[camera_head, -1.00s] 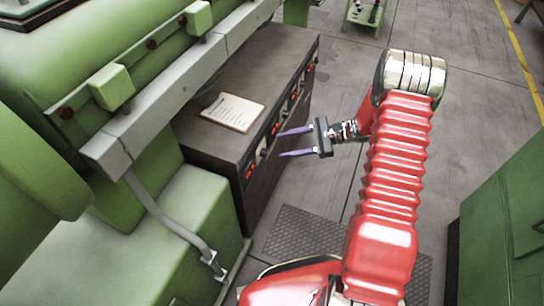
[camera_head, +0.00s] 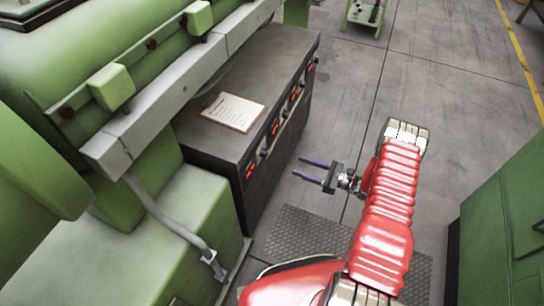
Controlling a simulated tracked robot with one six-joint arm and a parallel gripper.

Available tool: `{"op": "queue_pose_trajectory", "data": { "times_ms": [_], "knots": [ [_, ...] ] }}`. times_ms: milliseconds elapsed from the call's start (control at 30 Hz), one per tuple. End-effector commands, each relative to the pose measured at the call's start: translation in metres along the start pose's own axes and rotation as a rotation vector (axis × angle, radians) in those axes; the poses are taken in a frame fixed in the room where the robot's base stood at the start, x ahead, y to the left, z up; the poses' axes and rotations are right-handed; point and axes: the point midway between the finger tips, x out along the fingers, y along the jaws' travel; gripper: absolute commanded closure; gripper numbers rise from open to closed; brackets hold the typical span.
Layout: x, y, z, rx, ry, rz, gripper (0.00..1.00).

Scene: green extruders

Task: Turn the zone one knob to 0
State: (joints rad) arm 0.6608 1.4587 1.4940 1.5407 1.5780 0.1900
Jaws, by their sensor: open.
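The dark control cabinet (camera_head: 232,150) stands left of centre. Which knob belongs to zone one cannot be read. My gripper (camera_head: 306,169) is open and empty, to the right of the panel and apart from it. Its two purple-grey fingers point left toward the panel.
A sheet of paper (camera_head: 233,111) lies on the cabinet top. Green extruder machinery (camera_head: 90,60) with a grey rail fills the left. A green cabinet (camera_head: 508,220) stands at the right. A small green cart (camera_head: 366,14) is at the back. The grey floor beyond my arm is clear.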

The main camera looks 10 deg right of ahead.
Motion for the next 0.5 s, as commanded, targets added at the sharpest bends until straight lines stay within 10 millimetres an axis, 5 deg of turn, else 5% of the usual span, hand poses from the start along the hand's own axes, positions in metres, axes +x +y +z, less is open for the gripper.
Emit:
{"op": "queue_pose_trajectory", "data": {
  "times_ms": [500],
  "knots": [
    [0.019,0.001,0.0,-0.001,0.002,0.004,0.53]
  ]
}}
